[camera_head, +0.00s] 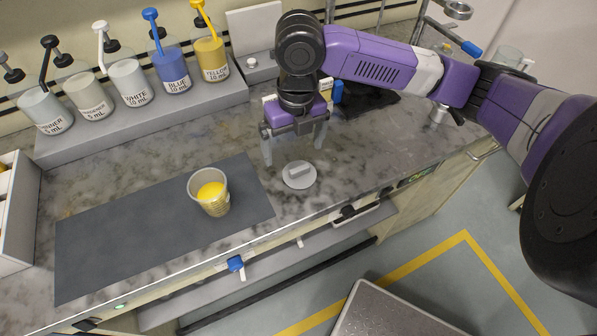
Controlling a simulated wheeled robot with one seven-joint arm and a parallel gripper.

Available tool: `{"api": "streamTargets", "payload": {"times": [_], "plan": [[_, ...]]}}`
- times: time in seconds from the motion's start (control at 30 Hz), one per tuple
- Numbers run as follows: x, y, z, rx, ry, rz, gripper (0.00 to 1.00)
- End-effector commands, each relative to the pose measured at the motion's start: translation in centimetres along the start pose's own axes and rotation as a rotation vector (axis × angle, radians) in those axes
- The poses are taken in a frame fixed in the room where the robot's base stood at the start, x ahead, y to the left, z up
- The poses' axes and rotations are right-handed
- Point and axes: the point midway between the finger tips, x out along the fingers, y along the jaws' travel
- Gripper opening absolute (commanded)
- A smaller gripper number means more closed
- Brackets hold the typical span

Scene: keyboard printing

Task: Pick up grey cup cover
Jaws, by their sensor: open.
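The grey cup cover (300,175) is a round disc with a raised bar handle on top. It lies flat on the marble counter, just right of the dark mat. My gripper (293,160) is open and points down, with its two fingers spread a little above and behind the cover. The fingers look apart from the cover and hold nothing. A cup (215,200) with yellow liquid stands uncovered on the mat, left of the cover.
The dark grey mat (130,245) covers the counter's front left. Several pump bottles, including a blue one (172,75), stand on a grey shelf (140,125) behind. A white box (18,215) stands at the far left. The counter's front edge is close to the cover.

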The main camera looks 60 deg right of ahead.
Motion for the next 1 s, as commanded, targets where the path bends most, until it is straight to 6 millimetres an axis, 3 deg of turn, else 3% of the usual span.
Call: {"api": "streamTargets", "payload": {"times": [0.13, 0.7, 1.0], "plan": [[0.7, -1.7, -0.5, -0.026, 0.027, -0.046, 1.0], [7.2, -1.4, -1.0, -0.024, 0.024, -0.042, 1.0], [7.9, -1.4, -1.0, -0.025, 0.023, -0.042, 1.0]]}}
